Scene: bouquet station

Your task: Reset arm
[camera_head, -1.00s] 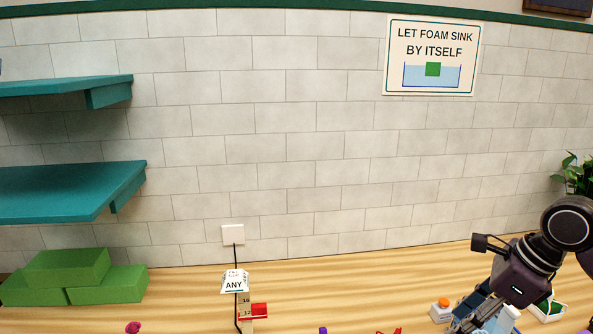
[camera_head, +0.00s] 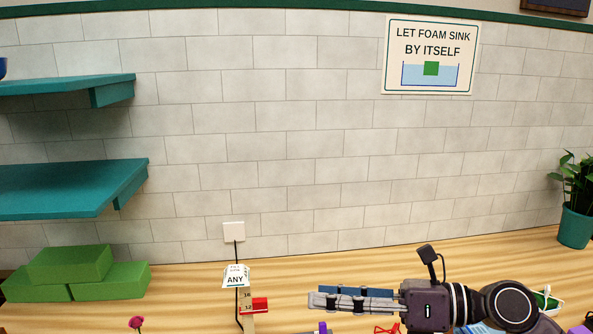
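My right gripper (camera_head: 312,297) is low in the head view, right of the middle. Its wrist is at the right and its long grey fingers point left above the wooden counter. The two fingers overlap from this angle, so the gap between them is hard to judge. No held thing shows at the fingertips. My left gripper is not in view.
Green foam blocks (camera_head: 70,264) are stacked at the left below teal shelves (camera_head: 70,188). A card reading ANY (camera_head: 236,277) and a red-marked ruler piece (camera_head: 259,304) stand left of my gripper. A potted plant (camera_head: 575,226) is at far right. Small red and purple items lie along the bottom edge.

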